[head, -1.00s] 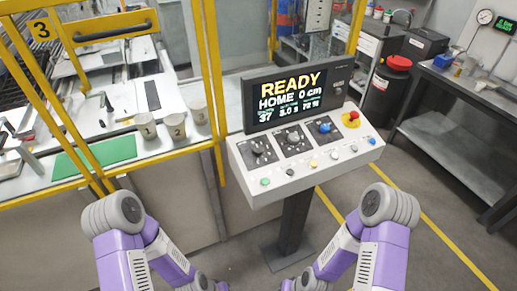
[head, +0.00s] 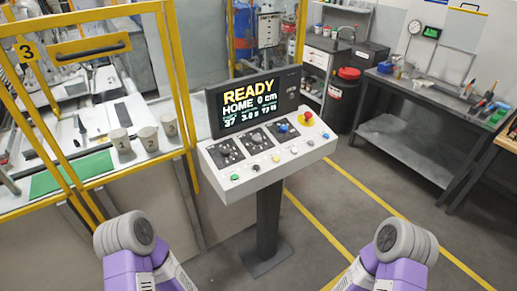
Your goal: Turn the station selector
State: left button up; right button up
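The control console (head: 268,175) stands ahead on a dark pedestal. Its sloped panel carries three knobs on dark plates: a left black knob (head: 226,149), a middle grey knob (head: 257,137) and a blue knob (head: 283,127). I cannot read the labels, so which one is the station selector I cannot tell. The screen (head: 252,101) reads READY, HOME 0 cm. A row of small coloured buttons runs along the panel's front, and a red mushroom button (head: 308,116) sits at its right. My two arms show at the bottom, apart from the console; both grippers are out of view.
A yellow-framed cell (head: 180,100) stands at the left, with numbered cups (head: 148,139) and a green mat (head: 72,174) inside. A grey workbench (head: 425,95) and a black bin with a red lid (head: 345,88) stand at the right. Floor around the pedestal is clear.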

aim_at(225, 151)
jog(key=z, duration=0.6)
jog(key=i, duration=0.75)
jog(key=u, duration=1.45)
